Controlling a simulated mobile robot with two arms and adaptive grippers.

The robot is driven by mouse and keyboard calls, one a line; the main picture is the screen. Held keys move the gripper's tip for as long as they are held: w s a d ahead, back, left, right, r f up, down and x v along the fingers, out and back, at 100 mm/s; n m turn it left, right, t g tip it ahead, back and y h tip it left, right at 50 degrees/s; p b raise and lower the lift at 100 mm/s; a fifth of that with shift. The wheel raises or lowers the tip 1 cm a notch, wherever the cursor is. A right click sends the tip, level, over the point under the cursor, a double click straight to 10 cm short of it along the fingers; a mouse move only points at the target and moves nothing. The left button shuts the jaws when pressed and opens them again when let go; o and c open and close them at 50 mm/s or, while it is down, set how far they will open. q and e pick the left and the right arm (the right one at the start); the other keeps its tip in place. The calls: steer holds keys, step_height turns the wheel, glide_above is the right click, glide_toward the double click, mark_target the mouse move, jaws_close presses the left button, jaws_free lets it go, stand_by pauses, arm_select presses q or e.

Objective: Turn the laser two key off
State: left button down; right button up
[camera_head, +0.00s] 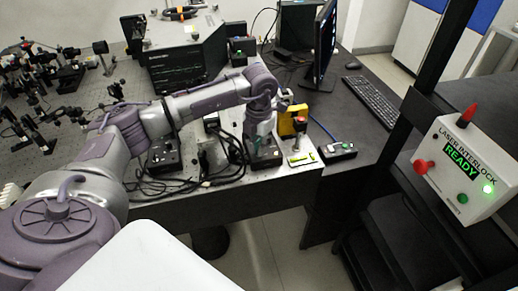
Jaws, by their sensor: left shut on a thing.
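My left arm reaches in from the left over the bench, and its gripper (262,130) points down at a small black control box (266,157) near the bench's front edge. The gripper is shut on a small part at the top of this box, seemingly its key. The fingers hide the key, so its angle cannot be seen. A similar black box (163,158) stands further left, behind my forearm. No label on either box can be read. My right gripper is not in view.
Loose black cables (205,170) lie left of the held box. A yellow box with a red button (292,121) and a small box with a green button (341,150) stand to the right. The laser interlock panel (462,165) shows READY, with a lit green lamp.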

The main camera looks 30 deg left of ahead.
arm_select(q)
steer(key=n+b, duration=0.1)
steer(key=n, duration=0.4)
steer(key=shift+n, duration=0.3)
steer(key=n, duration=0.5)
steer(key=shift+r+n, duration=0.1)
steer(key=shift+n, duration=0.3)
steer(key=c, duration=1.3)
jaws_free()
steer(key=shift+b, duration=0.3)
step_height(320, 180, up, 12)
